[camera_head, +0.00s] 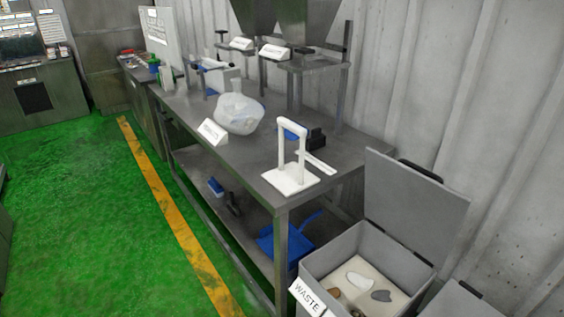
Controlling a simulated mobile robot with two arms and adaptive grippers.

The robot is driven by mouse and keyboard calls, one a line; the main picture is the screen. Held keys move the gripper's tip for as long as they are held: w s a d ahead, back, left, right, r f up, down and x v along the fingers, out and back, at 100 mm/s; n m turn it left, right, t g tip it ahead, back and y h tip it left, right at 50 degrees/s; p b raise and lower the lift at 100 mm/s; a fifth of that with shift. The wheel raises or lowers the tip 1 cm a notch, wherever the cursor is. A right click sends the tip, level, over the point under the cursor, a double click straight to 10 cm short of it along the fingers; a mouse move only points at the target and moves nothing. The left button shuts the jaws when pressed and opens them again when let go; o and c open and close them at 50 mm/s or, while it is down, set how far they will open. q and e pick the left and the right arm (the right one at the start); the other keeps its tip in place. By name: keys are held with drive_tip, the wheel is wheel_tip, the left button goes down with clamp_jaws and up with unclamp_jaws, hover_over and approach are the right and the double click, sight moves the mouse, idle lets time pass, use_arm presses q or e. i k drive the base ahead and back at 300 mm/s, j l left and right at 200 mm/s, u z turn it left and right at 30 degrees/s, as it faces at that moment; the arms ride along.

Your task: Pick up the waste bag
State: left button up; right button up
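A whitish, translucent plastic bag (238,114), likely the waste bag, sits on the grey metal table (258,160). It is bunched and rounded, behind a small white label sign (212,131) whose text I cannot read. A grey bin (350,262) marked WASTE stands at the bottom right with its lid (415,200) raised. Several stone-like pieces lie on a pale surface inside it. Neither of my grippers shows in the head view.
A white stand (290,180) with an upright loop is at the table's near corner. A blue dustpan (285,245) lies on the lower shelf. The green floor (80,210) to the left is clear.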

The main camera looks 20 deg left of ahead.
sight(239, 115)
drive_tip(key=i+j+z, duration=0.1)
drive_tip(key=j, duration=0.4)
drive_tip(key=i+j+z, duration=0.1)
drive_tip(key=j, duration=0.35)
drive_tip(key=i+j, duration=0.2)
drive_tip(key=j, duration=0.3)
drive_tip(key=i+j+z, duration=0.15)
drive_tip(key=j, duration=0.35)
